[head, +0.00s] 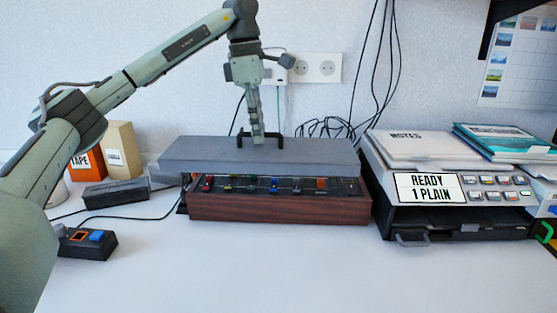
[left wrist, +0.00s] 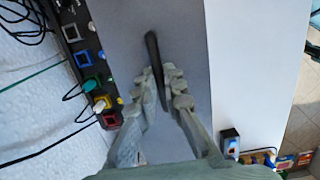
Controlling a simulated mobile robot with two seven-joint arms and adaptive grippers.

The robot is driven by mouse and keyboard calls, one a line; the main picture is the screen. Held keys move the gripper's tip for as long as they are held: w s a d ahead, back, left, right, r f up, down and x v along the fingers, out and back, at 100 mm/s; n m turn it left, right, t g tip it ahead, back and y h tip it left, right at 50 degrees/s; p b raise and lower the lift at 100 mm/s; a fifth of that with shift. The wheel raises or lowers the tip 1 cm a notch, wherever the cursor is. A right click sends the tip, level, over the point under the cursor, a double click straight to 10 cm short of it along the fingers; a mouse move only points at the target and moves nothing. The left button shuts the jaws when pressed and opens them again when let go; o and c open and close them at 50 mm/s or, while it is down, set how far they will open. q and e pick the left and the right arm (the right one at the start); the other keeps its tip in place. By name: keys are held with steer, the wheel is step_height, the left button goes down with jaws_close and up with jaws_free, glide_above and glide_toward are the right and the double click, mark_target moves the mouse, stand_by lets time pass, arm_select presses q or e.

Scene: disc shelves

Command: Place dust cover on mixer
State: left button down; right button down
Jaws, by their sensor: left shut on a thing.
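The grey dust cover (head: 200,158) with a black handle (head: 278,139) lies flat over the back part of the mixer (head: 280,208). It reaches past the mixer's left end. The mixer's wooden front and a row of coloured controls show below the cover. I cannot tell whether the cover rests on the mixer or hangs just above it. My left gripper (head: 258,138) points down and is shut on the handle. In the left wrist view the fingers (left wrist: 158,80) grip the handle above the grey cover (left wrist: 185,35). Coloured plugs (left wrist: 92,84) stick out beside it.
A printer-like machine (head: 428,190) with papers on top stands close to the right. At left are a black block (head: 117,192), a switch box (head: 87,243) and cartons (head: 122,149). Cables hang behind. The table front is clear.

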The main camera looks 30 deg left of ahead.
mark_target(277, 144)
arm_select(q)
steer(key=w+f, duration=0.1)
steer(key=w+d, duration=0.1)
steer(key=w+d+f, duration=0.1)
steer(key=w, duration=0.1)
steer(key=shift+d+f, duration=0.25)
steer(key=shift+f, duration=0.05)
step_height(277, 144, down, 4)
steer(key=shift+s+r, duration=0.1)
arm_select(e)
steer(key=shift+f, duration=0.5)
arm_select(q)
steer(key=shift+f, duration=0.2)
arm_select(e)
steer(key=shift+f, duration=0.1)
arm_select(q)
steer(key=c, duration=1.7)
jaws_free()
steer(key=shift+c, duration=0.2)
steer(key=shift+o, duration=0.6)
arm_select(e)
steer(key=shift+w+a+r, duration=0.1)
steer(key=shift+r, duration=0.1)
